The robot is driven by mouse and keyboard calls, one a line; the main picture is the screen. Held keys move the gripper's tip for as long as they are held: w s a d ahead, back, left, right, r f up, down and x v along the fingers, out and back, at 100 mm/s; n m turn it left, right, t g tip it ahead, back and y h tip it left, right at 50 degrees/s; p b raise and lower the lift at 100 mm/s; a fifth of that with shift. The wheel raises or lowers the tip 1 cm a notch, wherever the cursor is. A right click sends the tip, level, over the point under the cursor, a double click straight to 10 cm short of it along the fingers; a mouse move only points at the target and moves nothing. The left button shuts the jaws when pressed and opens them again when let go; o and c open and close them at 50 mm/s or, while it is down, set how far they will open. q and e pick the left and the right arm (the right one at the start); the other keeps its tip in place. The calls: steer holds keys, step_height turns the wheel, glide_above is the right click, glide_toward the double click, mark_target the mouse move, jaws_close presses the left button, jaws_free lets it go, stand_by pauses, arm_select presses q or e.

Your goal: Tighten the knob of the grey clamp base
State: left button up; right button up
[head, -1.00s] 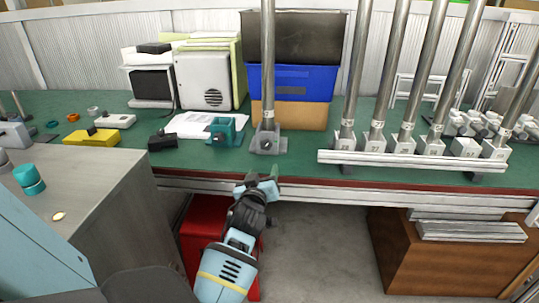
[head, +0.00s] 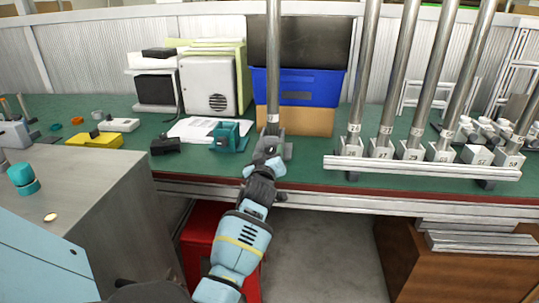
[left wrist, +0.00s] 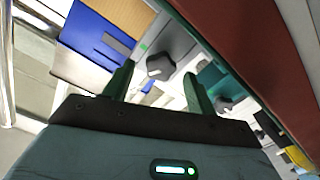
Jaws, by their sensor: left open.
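The grey clamp base (head: 287,151) stands near the front edge of the green bench and holds an upright steel pole (head: 273,60). In the head view my left gripper (head: 267,157) is in front of it and hides its knob. In the left wrist view the dark grey knob (left wrist: 161,66) shows beyond and between the two green fingers of my left gripper (left wrist: 157,74). The fingers are open, apart on either side of the knob in the picture. Whether they touch it I cannot tell. My right gripper is not in view.
A teal clamp (head: 229,137) stands just left of the grey base; it also shows in the left wrist view (left wrist: 209,76). A blue crate (head: 298,84) is behind. A metal rail (head: 420,167) with several poles stands to the right. A red bin (head: 203,248) is below the bench.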

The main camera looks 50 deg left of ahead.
arm_select(q)
steer(key=shift+w+a, duration=0.45)
steer(key=shift+w, duration=0.05)
steer(key=shift+c, duration=0.4)
steer(key=c, duration=0.9)
